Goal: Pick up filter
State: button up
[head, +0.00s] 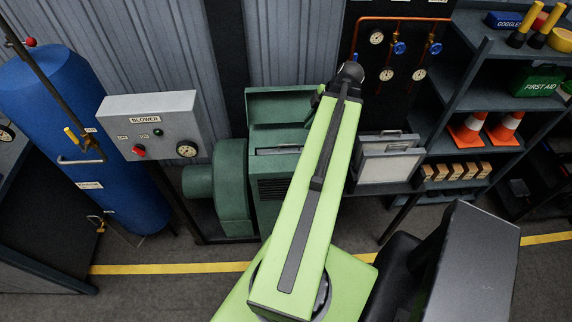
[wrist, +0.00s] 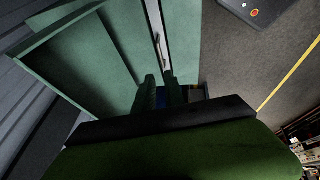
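A grey filter with a thin handle sits edge-up in the slot of the green blower housing. In the head view its top edge (head: 279,151) shows left of my arm. In the wrist view its narrow edge and handle (wrist: 157,38) run down toward my fingers. My gripper (wrist: 160,90) has its two fingers apart with a gap between them, just below the filter's visible edge. I cannot tell whether they touch it. In the head view my arm hides most of the gripper. Two more framed panels (head: 390,166) with handles stand right of the housing.
The housing's green lid (head: 287,104) stands open behind the slot. A blower control box (head: 153,127) and blue tank (head: 62,125) are at left. Copper pipes with gauges (head: 390,74) are behind, and a loaded shelf (head: 487,98) is at right. Floor in front is clear.

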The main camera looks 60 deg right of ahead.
jog(key=b, duration=1.1)
send_over(291, 150)
jog(key=s, duration=0.2)
notch_tip(291, 150, down, 11)
jog(key=shift+w+f, duration=0.2)
jog(key=b+x, duration=0.4)
jog(key=x, duration=0.1)
jog(key=shift+s+f+b, duration=0.2)
jog(key=shift+b, duration=0.15)
jog(key=shift+r, duration=0.2)
grip_shut()
jog(key=shift+w, duration=0.1)
jog(key=shift+r+p, duration=0.15)
jog(key=shift+p, duration=0.2)
